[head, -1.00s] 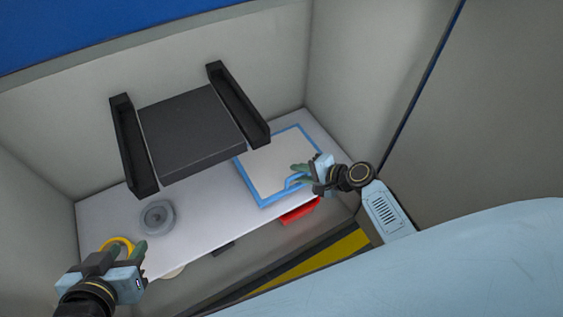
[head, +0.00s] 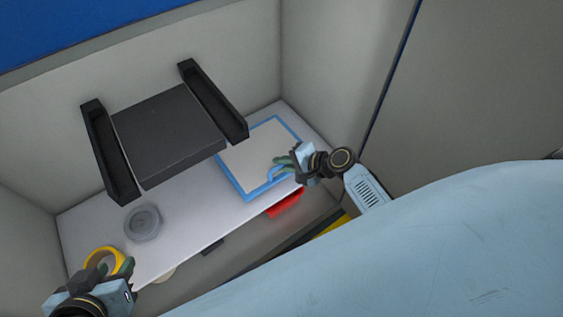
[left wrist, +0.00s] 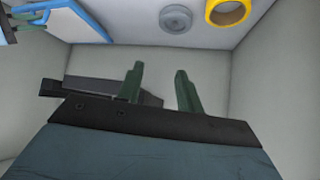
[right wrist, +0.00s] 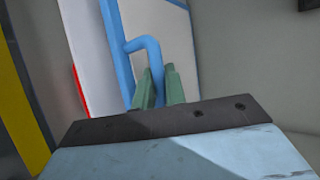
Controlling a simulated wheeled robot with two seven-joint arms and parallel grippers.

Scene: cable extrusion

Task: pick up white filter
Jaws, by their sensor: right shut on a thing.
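The white filter (head: 250,155) is a flat white panel with a blue frame and a blue handle (head: 280,174) on its near right side. It lies on the light shelf at the right. My right gripper (head: 284,167) is at the handle and shut on it. The handle (right wrist: 146,48) runs down to the green fingers (right wrist: 160,88) in the right wrist view. My left gripper (head: 116,268) is at the near left, beside a yellow ring. Its green fingers (left wrist: 158,85) are apart with nothing between them in the left wrist view.
The shelf (head: 185,225) also bears a grey round part (head: 142,222) and the yellow ring (head: 104,262) on its left side. A black bracket (head: 165,135) stands over its back. A red part (head: 285,204) shows under the front edge. Grey walls close in the sides.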

